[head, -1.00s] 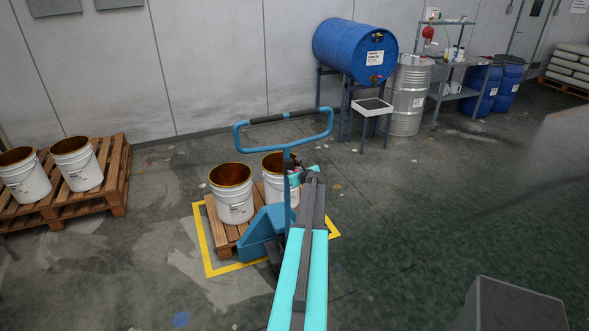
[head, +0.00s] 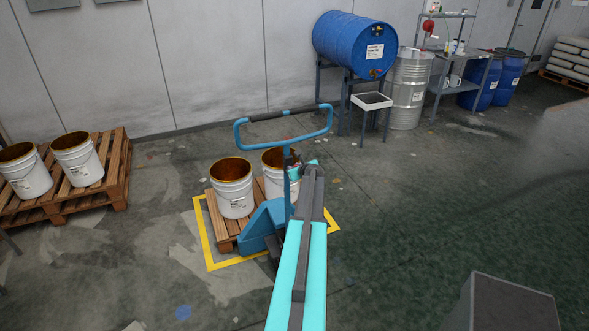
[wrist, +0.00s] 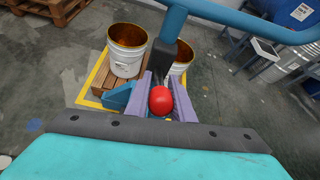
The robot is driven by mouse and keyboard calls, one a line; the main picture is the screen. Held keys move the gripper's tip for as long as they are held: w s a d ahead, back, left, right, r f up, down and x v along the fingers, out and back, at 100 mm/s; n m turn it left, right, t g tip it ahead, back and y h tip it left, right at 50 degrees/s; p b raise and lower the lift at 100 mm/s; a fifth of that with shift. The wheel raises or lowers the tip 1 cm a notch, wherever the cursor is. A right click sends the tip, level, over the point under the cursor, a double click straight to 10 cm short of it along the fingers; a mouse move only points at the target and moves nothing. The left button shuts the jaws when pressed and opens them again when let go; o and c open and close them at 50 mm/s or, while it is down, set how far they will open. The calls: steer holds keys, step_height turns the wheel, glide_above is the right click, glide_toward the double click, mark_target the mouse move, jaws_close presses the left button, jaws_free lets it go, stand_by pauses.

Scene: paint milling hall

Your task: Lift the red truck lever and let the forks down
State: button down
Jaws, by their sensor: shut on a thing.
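The blue pallet truck (head: 264,222) stands at a wooden pallet, with its looped handle (head: 243,135) raised upright. The red lever knob (wrist: 160,100) shows in the wrist view, between the two pale purple fingers of my gripper (wrist: 160,95). My gripper is shut on the red lever, just below the handle's dark neck. In the head view my gripper (head: 294,172) is beside the handle's shaft, and my arm hides the lever there. The forks are hidden under the pallet.
Two white buckets (head: 233,190) stand on the pallet (head: 224,225) inside a yellow floor marking (head: 207,245). A second pallet with buckets (head: 78,160) is at left. A blue drum (head: 352,45) on a stand and a steel drum (head: 409,90) are behind.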

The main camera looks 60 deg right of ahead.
steer(key=c, duration=1.5)
jaws_free()
steer(key=shift+r, duration=0.1)
steer(key=shift+c, duration=0.2)
steer(key=shift+s+a, duration=0.1)
steer(key=shift+s, duration=0.05)
steer(key=b+v, duration=0.5)
steer(key=v, duration=0.8)
steer(key=shift+a+r, duration=0.2)
